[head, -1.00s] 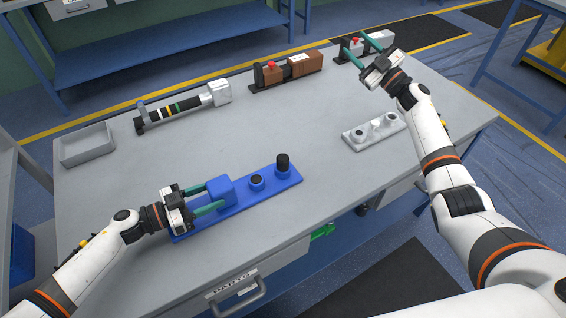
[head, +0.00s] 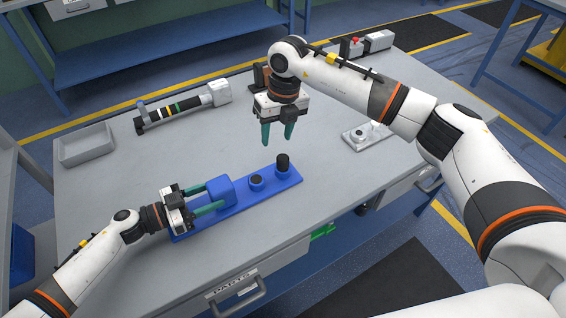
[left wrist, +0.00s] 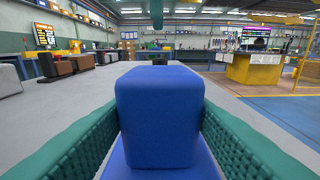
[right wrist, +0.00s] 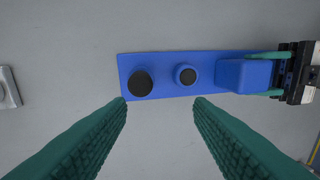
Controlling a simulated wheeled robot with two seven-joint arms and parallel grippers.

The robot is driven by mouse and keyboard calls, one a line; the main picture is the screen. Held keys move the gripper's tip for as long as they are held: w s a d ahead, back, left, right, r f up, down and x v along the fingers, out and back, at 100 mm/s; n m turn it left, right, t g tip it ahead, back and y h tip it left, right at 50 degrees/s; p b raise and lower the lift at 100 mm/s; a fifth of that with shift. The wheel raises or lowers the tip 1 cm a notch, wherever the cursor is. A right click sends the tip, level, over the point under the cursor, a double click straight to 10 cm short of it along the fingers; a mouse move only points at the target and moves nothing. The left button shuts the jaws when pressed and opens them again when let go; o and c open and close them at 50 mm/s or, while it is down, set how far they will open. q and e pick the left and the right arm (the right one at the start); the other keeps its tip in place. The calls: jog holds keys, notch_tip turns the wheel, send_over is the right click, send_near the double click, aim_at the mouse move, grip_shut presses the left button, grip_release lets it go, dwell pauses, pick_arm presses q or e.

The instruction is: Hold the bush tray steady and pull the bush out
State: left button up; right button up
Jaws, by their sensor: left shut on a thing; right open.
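The blue bush tray (head: 238,205) lies on the grey table near its front edge, with a blue block (head: 219,190) at its left end. My left gripper (head: 208,199) is shut on that block, one finger on each side; the block fills the left wrist view (left wrist: 158,115). A tall black bush (head: 282,163) stands upright at the tray's right end, and a shorter dark-topped piece (head: 256,181) stands in the middle. My right gripper (head: 277,136) is open and empty, pointing down above and behind the tall bush. In the right wrist view the bush (right wrist: 140,83) shows beyond the fingertips.
A light grey tray (head: 357,138) with round seats lies to the right, partly hidden by my right arm. A grey bin (head: 87,147) and a striped tool (head: 180,107) are at the back left. The table between them and the blue tray is clear.

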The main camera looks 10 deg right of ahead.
aim_at(283, 158)
jog(key=shift+s+d+f+n+h, duration=0.1)
jog(key=shift+d+f+n+h, duration=0.2)
jog(key=shift+d+h, duration=0.45)
jog(key=shift+f, duration=0.25)
jog(key=shift+a+f, duration=0.1)
jog(key=shift+f, duration=4.1)
grip_shut()
